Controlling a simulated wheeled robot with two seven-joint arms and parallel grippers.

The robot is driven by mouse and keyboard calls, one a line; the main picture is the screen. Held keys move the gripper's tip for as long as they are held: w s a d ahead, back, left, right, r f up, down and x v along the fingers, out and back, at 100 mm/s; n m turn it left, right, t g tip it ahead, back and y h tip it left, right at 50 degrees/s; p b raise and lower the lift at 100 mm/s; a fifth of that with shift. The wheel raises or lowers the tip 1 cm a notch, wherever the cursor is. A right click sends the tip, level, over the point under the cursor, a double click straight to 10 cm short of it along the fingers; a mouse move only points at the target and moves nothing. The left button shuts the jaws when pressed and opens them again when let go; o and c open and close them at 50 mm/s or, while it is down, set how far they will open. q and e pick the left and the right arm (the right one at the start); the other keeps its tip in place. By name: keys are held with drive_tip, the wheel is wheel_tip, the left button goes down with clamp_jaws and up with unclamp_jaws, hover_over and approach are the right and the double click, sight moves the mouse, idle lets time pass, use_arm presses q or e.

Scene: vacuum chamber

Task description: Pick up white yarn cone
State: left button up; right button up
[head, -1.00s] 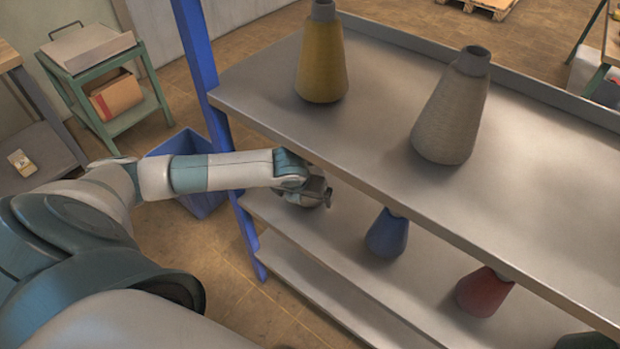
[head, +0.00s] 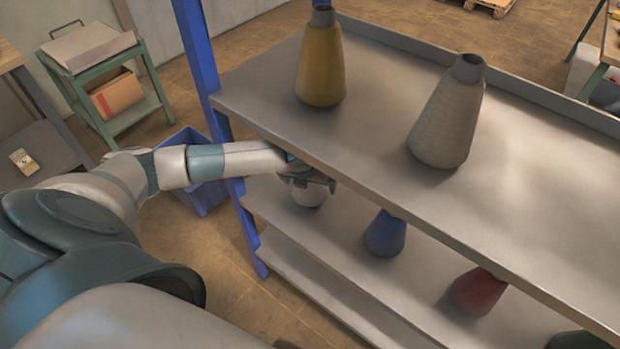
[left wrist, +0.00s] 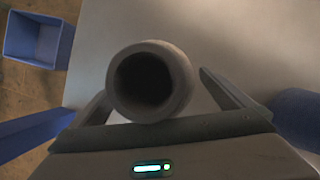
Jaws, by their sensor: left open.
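The white yarn cone (head: 308,196) stands on the middle shelf near its left end, its upper part hidden by my left gripper (head: 314,181). In the left wrist view the cone (left wrist: 183,82) shows from above as a pale ring around a dark hole. My left gripper (left wrist: 155,88) is open, with one finger on each side of the cone in that view. The cone looks nearer the left finger; contact cannot be told. My right gripper is not in view.
The upper shelf (head: 370,145) overhangs my left gripper and carries a yellow cone (head: 321,65) and a grey cone (head: 447,115). A blue cone (head: 385,235) and a red cone (head: 478,291) stand farther right below. A blue post (head: 200,70) and blue bin (head: 205,195) are left.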

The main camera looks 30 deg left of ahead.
use_arm(q)
drive_tip(key=shift+f, duration=0.15)
drive_tip(key=c, duration=1.4)
drive_tip(key=shift+w, duration=0.1)
drive_tip(key=shift+a, duration=0.1)
